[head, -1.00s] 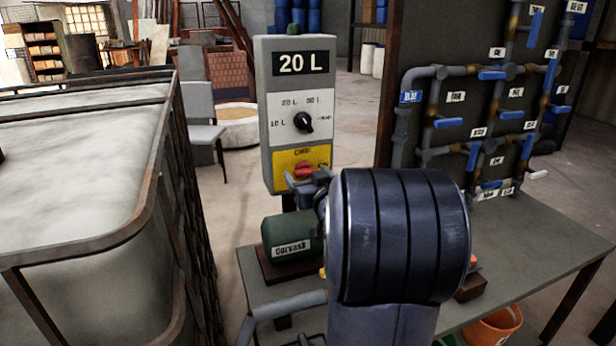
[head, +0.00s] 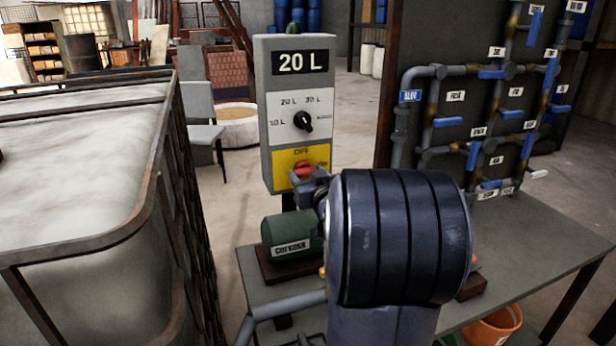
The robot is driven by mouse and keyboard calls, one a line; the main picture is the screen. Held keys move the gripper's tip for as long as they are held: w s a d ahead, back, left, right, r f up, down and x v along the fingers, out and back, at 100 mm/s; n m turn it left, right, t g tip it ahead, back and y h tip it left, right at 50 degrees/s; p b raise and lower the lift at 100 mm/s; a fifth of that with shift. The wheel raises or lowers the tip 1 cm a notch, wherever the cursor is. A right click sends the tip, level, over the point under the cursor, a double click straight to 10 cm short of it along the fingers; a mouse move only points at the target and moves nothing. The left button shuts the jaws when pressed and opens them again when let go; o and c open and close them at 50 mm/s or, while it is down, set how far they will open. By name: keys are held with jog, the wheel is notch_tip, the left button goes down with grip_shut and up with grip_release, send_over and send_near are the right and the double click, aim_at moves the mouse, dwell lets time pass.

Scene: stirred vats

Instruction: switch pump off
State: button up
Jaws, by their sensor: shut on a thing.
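The pump control box (head: 298,100) stands upright in the middle, with a "20 L" display at its top. A black selector knob (head: 303,121) sits on its white panel. Below it, a red switch (head: 303,168) sits on the yellow panel, with "OFF" printed above it and another label, probably "ON", to its right. My gripper (head: 304,178) is at the red switch, its jaws closed on it; my arm hides part of the jaws. A green pump (head: 290,238) with a "Corvask" label sits below the box.
A large caged tank (head: 75,190) fills the left side. A pipe panel with blue valve handles (head: 447,122) stands behind the grey table (head: 530,250) at right. An orange bucket (head: 495,328) is under the table.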

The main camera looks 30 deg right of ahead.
jog(key=n+b, duration=0.3)
jog(key=n, duration=0.1)
jog(key=shift+f, duration=0.15)
jog(key=n+b, duration=0.2)
jog(key=n, duration=0.2)
jog(key=shift+n+b, duration=0.4)
jog(key=n+b, duration=0.2)
jog(key=n, duration=0.3)
jog(key=shift+b, duration=0.4)
jog(key=shift+n+b, duration=0.75)
jog(key=shift+n, duration=1.35)
jog(key=o, duration=1)
